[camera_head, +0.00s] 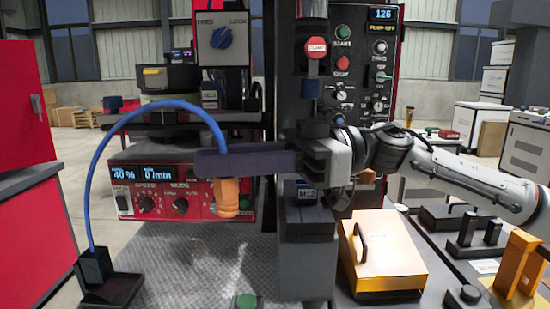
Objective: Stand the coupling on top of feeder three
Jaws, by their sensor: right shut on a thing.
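My right gripper (212,164) comes in from the right with its long dark fingers pointing left. It is shut on an orange-brown cylindrical piece, which looks like the coupling (227,198). The piece hangs upright below the fingers, in front of a red control box (160,184) with a lit display and knobs; its top is hidden by the fingers. A feeder unit (168,78) stands behind, above the control box. I cannot read which feeder is number three. My left gripper is not in view.
A blue hose (118,126) arches from a black block (98,270) toward the fingers. A grey column (306,258) stands under my gripper. An orange-topped box (388,250) with a handle is at right. The metal plate (195,265) in front is mostly clear, with a green button at its front.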

